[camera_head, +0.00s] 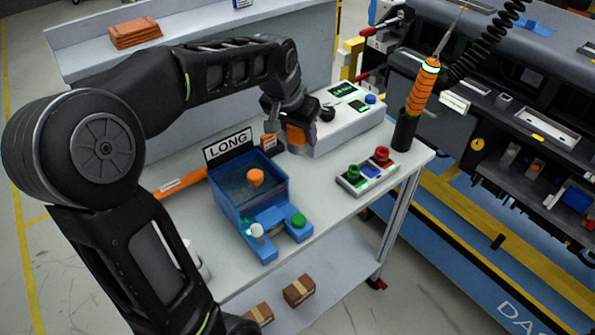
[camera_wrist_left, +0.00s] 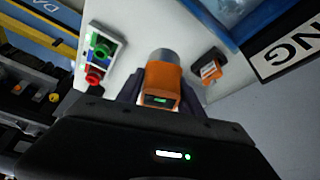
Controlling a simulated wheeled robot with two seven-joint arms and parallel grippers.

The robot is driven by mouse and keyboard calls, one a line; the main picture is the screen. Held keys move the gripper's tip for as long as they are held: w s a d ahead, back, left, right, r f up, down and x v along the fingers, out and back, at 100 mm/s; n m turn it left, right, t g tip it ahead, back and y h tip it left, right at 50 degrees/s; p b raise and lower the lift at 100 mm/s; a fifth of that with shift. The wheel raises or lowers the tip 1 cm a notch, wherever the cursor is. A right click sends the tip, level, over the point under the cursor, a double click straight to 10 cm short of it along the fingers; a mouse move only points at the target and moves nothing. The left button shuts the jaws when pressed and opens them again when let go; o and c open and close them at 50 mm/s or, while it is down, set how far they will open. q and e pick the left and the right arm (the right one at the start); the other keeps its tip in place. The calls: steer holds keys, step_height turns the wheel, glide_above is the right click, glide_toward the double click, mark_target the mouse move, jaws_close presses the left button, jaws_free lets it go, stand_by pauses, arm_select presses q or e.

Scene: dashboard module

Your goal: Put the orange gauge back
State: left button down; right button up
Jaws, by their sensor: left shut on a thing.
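The orange gauge (camera_wrist_left: 163,80) has a small green display and a grey round end. In the left wrist view it sits between the fingers of my left gripper (camera_wrist_left: 160,92), which is shut on it. In the head view my left gripper (camera_head: 299,143) is over the back of the bench, in front of the grey console, and mostly hides the gauge (camera_head: 297,135). A small orange piece with a dark-and-white face (camera_head: 268,142) stands on the bench left of the gripper; it also shows in the left wrist view (camera_wrist_left: 209,68). My right gripper is not in view.
A blue bin (camera_head: 232,205) with a LONG sign (camera_head: 229,144) stands left of the gripper. A grey console (camera_head: 350,122) is behind it. A small tray with red and green knobs (camera_head: 366,171) and an orange tool (camera_head: 421,90) in a black holder are right. Bare bench lies between bin and tray.

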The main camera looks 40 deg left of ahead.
arm_select(q)
glide_above(303, 172)
steer(key=s, duration=0.1)
steer(key=shift+s+f, duration=0.2)
steer(key=shift+f, duration=3)
step_height(303, 172, down, 3)
steer(key=shift+f, duration=0.4)
steer(key=shift+f, duration=0.15)
steer(key=c, duration=0.8)
jaws_free()
steer(key=shift+o, duration=0.2)
